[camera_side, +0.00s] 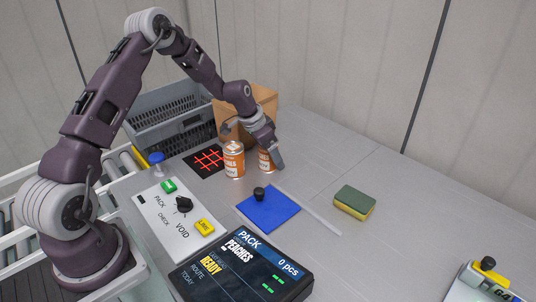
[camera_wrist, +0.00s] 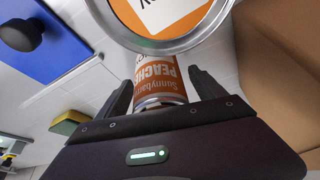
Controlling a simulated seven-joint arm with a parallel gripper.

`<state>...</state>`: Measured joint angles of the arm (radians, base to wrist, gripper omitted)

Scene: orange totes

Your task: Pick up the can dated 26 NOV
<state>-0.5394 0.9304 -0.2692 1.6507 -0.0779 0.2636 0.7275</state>
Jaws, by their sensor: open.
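Two orange-and-white cans stand upright close together in the side view: the left can (camera_side: 234,160) is in plain sight, and the right can (camera_side: 265,161) is partly hidden by my gripper (camera_side: 277,161). In the wrist view, my gripper (camera_wrist: 160,92) is open, with a finger on each side of an orange can reading "PEACHES" (camera_wrist: 158,75). I cannot tell whether the fingers touch it. The other can (camera_wrist: 168,14) shows large and cut off at the top, with its metal rim toward the camera. No date is readable on either can.
A cardboard box (camera_side: 262,99) and a grey crate (camera_side: 175,128) stand behind the cans. A black pad with a red grid (camera_side: 208,160), a blue plate with a black knob (camera_side: 269,213), a sponge (camera_side: 354,203), a button panel (camera_side: 180,237) and a display (camera_side: 245,270) lie around. The right of the table is mostly clear.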

